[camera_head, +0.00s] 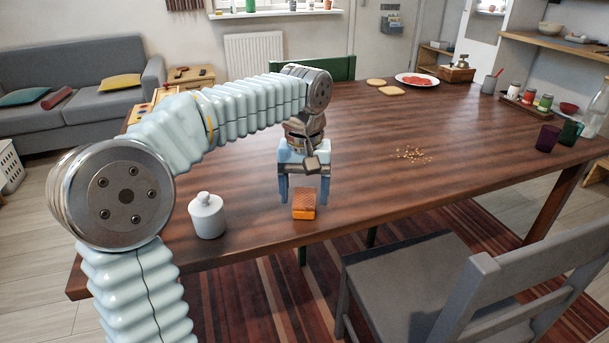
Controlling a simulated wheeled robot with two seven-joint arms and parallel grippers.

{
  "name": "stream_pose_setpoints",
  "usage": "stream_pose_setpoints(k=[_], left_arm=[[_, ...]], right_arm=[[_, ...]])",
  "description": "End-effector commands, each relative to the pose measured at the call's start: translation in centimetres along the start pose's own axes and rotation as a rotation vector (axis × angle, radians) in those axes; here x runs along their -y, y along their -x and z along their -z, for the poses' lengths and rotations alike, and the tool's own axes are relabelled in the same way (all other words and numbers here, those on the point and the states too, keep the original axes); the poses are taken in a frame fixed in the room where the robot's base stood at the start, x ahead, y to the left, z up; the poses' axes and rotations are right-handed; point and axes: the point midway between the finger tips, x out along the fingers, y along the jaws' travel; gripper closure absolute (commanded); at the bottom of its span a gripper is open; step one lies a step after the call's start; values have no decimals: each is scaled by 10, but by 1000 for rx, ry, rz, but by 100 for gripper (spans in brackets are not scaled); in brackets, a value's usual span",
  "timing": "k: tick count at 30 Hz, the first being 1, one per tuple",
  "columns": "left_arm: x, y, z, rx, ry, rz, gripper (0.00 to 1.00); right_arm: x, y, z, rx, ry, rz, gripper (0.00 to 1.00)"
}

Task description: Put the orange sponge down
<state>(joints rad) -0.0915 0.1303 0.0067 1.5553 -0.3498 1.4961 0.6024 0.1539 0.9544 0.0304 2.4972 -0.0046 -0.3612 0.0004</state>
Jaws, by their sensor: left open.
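The orange sponge (304,206) is a small block with a browner top, on the wooden table (370,185) near its front edge. My left gripper (304,198) is over the sponge with its blue fingers pointing down. The fingers stand apart, one on each side of the sponge, and a gap shows between them and it. The sponge looks to rest on the tabletop. My right gripper is not in view.
A white lidded jar (207,216) stands left of the sponge. Crumbs (413,155) lie to the right on the table. A purple cup (547,138) and a green cup (571,132) stand at the right edge. A grey chair (450,280) is in front.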

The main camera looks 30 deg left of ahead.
Motion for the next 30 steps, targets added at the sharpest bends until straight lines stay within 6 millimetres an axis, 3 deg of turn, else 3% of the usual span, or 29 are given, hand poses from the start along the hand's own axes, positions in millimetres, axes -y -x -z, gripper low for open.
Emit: stream_pose_setpoints(k=[14,21,30], left_arm=[[-1,100,0,-2,-1,-2,28],[-1,118,0,-1,-1,-1,28],[0,118,0,-1,-1,-1,28]], right_arm=[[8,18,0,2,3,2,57],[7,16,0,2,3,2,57],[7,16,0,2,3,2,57]])
